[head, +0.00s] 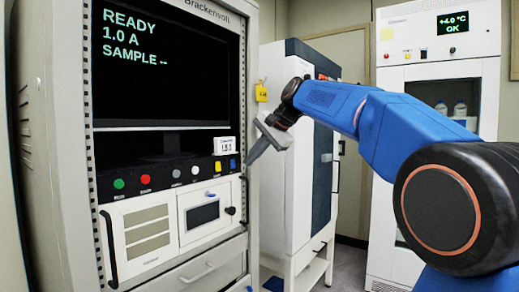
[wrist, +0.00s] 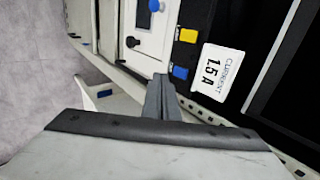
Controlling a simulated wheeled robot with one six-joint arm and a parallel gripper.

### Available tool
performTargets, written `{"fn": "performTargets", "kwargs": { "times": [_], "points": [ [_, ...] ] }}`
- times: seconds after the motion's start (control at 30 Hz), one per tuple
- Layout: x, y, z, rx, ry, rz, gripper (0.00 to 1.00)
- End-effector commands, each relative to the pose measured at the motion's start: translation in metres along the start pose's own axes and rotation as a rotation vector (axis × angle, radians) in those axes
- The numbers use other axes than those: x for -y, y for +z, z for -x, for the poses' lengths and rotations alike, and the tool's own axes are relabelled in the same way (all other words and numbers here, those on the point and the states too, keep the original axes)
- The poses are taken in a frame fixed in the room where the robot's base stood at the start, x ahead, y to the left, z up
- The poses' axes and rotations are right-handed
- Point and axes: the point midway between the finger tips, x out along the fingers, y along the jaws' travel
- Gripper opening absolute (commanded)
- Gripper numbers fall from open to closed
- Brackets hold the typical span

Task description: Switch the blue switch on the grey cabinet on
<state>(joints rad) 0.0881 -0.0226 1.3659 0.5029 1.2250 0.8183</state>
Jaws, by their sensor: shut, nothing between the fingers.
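The grey cabinet (head: 55,150) fills the left of the head view, with a black control strip under its screen. The small blue switch (head: 232,163) sits at the right end of that strip, beside a yellow switch (head: 218,167). In the wrist view the blue switch (wrist: 180,72) is just right of my fingertips. My gripper (head: 249,160) is shut and empty, its tips close to the blue switch at the cabinet's right edge. In the wrist view the gripper (wrist: 161,78) partly overlaps the panel. I cannot tell whether it touches the switch, or which way the switch is set.
A white label reading 1.5 A (wrist: 213,72) sits near the switches. Green (head: 119,184) and red (head: 145,180) buttons are on the same strip. A handle (head: 244,200) runs below my gripper. A white-and-blue cabinet (head: 300,150) and a white fridge (head: 440,100) stand behind.

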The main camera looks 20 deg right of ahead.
Motion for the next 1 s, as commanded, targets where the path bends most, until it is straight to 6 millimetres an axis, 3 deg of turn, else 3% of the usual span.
{"fn": "performTargets", "kwargs": {
  "times": [0.1,0.33,1.0],
  "points": [
    [0.004,0.001,-0.019,0.002,0.001,0.001,0.0],
    [0.021,0.0,-0.038,0.001,0.0,0.0,0.0],
    [0.027,0.0,-0.048,0.001,-0.002,0.0,0.0]
  ]
}}
